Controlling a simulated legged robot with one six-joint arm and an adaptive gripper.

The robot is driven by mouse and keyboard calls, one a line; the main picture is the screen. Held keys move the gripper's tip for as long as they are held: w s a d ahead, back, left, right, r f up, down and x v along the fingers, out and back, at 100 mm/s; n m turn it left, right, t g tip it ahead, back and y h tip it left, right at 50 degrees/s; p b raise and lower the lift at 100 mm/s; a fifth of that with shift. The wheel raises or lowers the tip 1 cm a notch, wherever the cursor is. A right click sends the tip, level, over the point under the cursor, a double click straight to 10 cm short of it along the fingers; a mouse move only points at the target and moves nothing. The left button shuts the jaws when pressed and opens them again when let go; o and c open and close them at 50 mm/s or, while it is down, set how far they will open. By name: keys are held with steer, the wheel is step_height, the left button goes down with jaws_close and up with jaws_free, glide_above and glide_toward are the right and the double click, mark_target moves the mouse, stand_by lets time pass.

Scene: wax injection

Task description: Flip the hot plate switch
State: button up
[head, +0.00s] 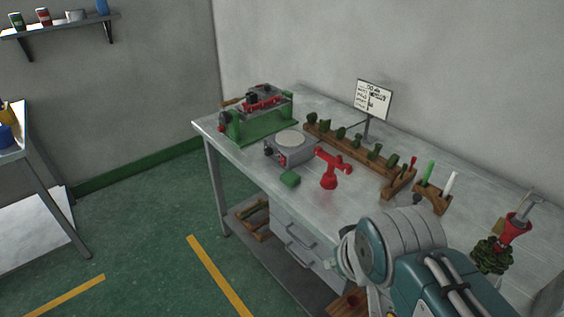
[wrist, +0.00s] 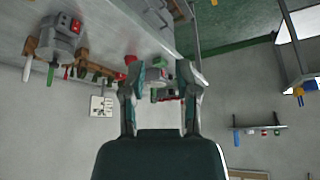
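The hot plate (head: 292,155) is a grey box with a pale round top, standing on the metal workbench (head: 225,143). Small dark controls show on its front face in the head view, too small to tell the switch position. In the wrist view, the hot plate (wrist: 157,74) appears upside down, beyond and between my fingers. My gripper (wrist: 160,76) is open and empty, its two fingers apart, and seems clear of the hot plate. In the head view my arm fills the lower right, and the gripper fingers cannot be made out.
A wooden rack (head: 345,147) with green pieces runs along the back, near a sign (head: 374,100).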

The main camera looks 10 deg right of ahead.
steer(key=shift+c, duration=0.3)
jaws_close()
stand_by(0.8)
